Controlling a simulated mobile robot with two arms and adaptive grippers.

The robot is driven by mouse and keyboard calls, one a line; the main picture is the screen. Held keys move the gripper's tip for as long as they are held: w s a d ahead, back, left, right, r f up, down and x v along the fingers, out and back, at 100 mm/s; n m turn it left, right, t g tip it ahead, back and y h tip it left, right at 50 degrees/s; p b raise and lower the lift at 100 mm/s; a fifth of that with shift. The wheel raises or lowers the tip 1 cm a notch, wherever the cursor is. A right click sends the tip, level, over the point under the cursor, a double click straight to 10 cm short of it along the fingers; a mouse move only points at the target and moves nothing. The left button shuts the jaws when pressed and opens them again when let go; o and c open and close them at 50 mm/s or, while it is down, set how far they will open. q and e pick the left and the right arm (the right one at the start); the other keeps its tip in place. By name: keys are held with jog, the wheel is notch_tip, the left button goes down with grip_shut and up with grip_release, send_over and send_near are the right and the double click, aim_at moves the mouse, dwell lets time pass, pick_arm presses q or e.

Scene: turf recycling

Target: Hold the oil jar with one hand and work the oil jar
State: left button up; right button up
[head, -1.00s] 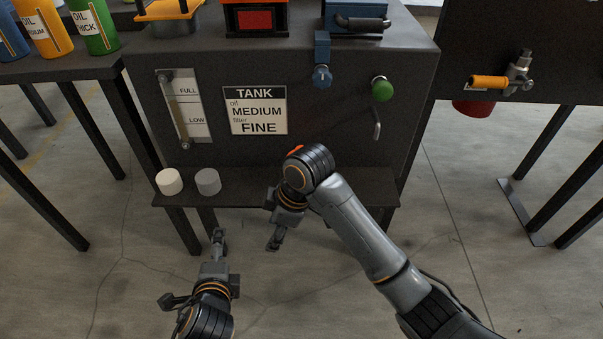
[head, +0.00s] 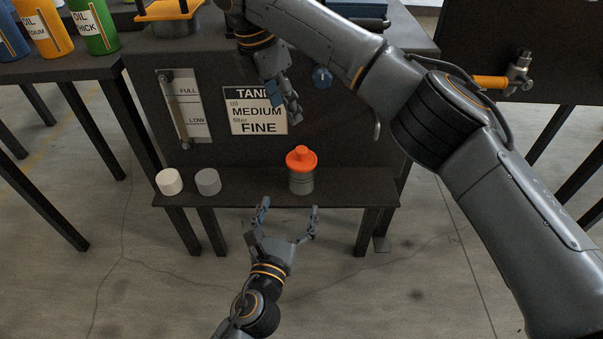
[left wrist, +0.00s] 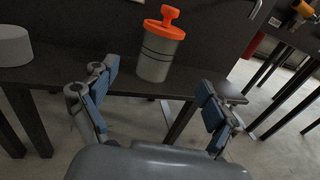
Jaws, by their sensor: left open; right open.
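The oil jar (head: 301,180) is a grey-green cylinder with an orange lid and knob. It stands upright on the narrow shelf of the tank cabinet, and also shows in the left wrist view (left wrist: 156,58). My left gripper (head: 289,212) is open and empty, in front of and slightly below the jar. In the left wrist view its fingers (left wrist: 156,98) are spread wide, with the jar beyond them and between them, apart from both. My right gripper (head: 290,108) is above the jar, in front of the tank label, pointing down; its fingers look close together in this view.
A white cylinder (head: 169,181) and a grey one (head: 208,181) stand on the shelf (head: 250,192) left of the jar. Oil bottles (head: 95,28) stand on the table at upper left. A blue knob (head: 322,77) is on the cabinet.

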aim_at(302, 169)
pick_arm(q)
jog(key=x, duration=1.2)
jog(key=shift+w, duration=0.15)
